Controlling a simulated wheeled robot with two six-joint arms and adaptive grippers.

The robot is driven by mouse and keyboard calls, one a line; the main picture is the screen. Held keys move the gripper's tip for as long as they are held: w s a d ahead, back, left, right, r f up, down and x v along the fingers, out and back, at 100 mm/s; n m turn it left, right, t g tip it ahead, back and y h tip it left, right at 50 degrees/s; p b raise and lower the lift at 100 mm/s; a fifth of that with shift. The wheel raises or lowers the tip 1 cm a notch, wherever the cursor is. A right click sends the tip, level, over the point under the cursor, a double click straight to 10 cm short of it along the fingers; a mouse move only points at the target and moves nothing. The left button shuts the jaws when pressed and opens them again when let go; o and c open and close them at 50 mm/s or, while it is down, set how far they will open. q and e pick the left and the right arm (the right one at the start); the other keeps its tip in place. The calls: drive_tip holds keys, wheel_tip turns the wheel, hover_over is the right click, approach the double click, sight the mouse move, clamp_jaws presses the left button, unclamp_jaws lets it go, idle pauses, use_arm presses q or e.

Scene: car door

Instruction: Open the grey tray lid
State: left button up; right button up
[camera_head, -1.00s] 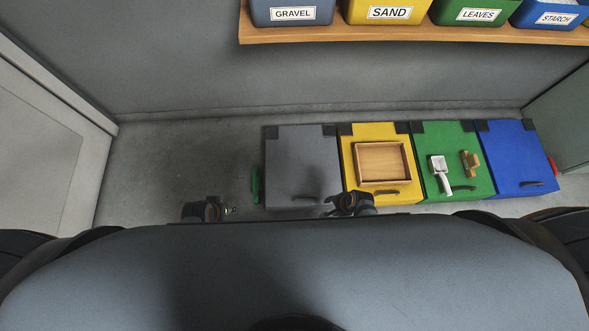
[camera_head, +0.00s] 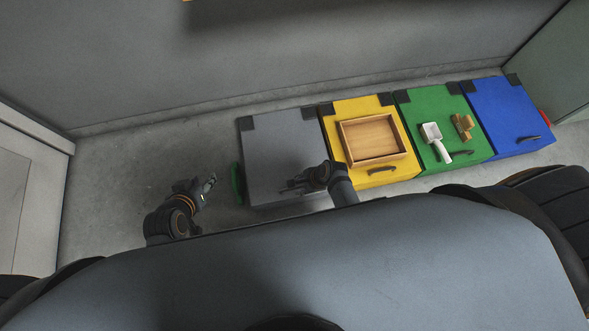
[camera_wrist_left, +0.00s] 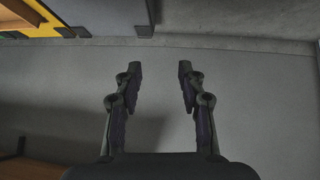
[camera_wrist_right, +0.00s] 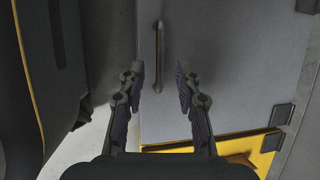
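The grey tray lid (camera_head: 275,135) is flat and closed, leftmost in the row in the head view. It also fills much of the right wrist view (camera_wrist_right: 220,75). Its dark handle (camera_wrist_right: 158,35) appears in the right wrist view, in line with the gap between my right fingers. My right gripper (camera_head: 288,186) is over the lid's front part, hiding the handle in the head view. In the right wrist view it is open (camera_wrist_right: 160,72); contact with the handle cannot be told. My left gripper (camera_head: 209,184) is left of the grey tray, open and empty in its wrist view (camera_wrist_left: 160,68).
A yellow lid with a wooden tray (camera_head: 344,136) adjoins the grey one. A green lid (camera_head: 412,105) with a white scoop (camera_head: 434,142) and a brush (camera_head: 462,125), then a blue lid (camera_head: 500,112), follow. A green object (camera_head: 237,182) stands at the grey tray's left side.

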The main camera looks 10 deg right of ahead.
drive_tip(key=shift+b+x, duration=0.7)
drive_tip(key=shift+x, duration=0.45)
drive_tip(key=shift+b+x, duration=0.65)
drive_tip(key=shift+x, duration=0.35)
use_arm(q)
drive_tip(key=w+r+t, duration=0.5)
drive_tip(key=r+t, duration=0.1)
drive_tip(key=r, duration=0.6)
drive_tip(key=w+a+r+t, duration=0.1)
drive_tip(key=w+r+t, duration=0.5)
drive_tip(key=r, duration=0.6)
drive_tip(key=shift+w+r, duration=0.15)
drive_tip(key=shift+r, duration=0.05)
use_arm(e)
drive_tip(key=shift+f, duration=0.1)
clamp_jaws()
